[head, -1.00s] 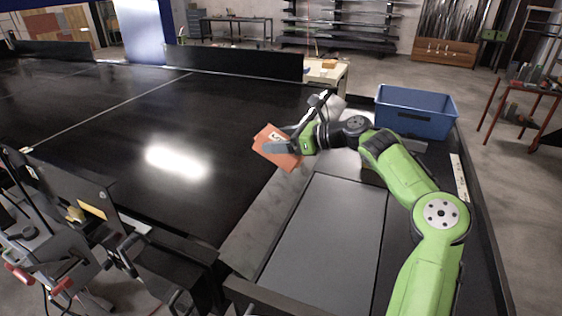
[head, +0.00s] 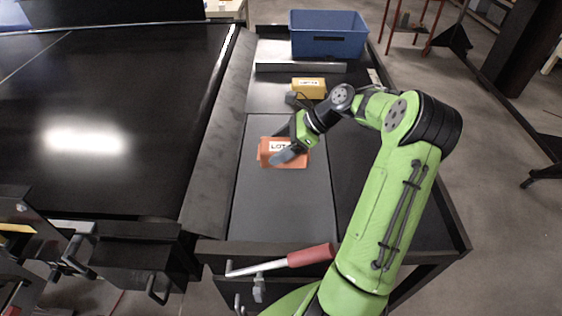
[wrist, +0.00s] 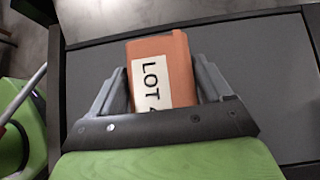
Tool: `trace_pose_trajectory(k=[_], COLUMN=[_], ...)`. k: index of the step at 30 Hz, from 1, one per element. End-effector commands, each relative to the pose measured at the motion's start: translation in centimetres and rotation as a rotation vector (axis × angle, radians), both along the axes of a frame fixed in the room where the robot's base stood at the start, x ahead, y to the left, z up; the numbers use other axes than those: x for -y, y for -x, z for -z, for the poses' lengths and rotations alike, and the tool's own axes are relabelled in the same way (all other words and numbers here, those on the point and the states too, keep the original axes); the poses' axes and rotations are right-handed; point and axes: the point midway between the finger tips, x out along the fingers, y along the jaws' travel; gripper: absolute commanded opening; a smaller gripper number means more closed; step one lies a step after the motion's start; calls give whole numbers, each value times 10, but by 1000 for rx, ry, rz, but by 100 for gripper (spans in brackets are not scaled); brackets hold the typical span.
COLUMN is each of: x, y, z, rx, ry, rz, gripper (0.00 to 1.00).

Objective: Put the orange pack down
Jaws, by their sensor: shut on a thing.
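The orange pack (head: 270,158) has a white label reading "LOT" and is between the fingers of my gripper (head: 283,150). In the head view it is over the grey mat (head: 282,206); I cannot tell whether it touches the mat. In the wrist view the orange pack (wrist: 160,52) sits between both fingers of my gripper (wrist: 161,88), its label partly hidden at the lower edge by the gripper body. The grey mat (wrist: 240,50) fills the background there.
A yellow labelled pack (head: 308,89) lies beyond the mat, close to my wrist. A blue bin (head: 328,45) stands at the far end. A red-handled lever (head: 311,255) is at the near edge. The black conveyor (head: 100,110) on the left is clear.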

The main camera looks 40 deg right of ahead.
Motion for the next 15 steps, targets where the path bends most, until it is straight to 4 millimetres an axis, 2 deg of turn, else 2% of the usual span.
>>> trace_pose_trajectory(k=[1,5,9,15], x=[-1,-1,-1,0], y=[-1,-1,-1,-1], z=[10,25,49,51], rx=[4,3,3,5], ry=[0,0,0,2], rz=[-3,-3,-2,-2], gripper=[29,29,29,29])
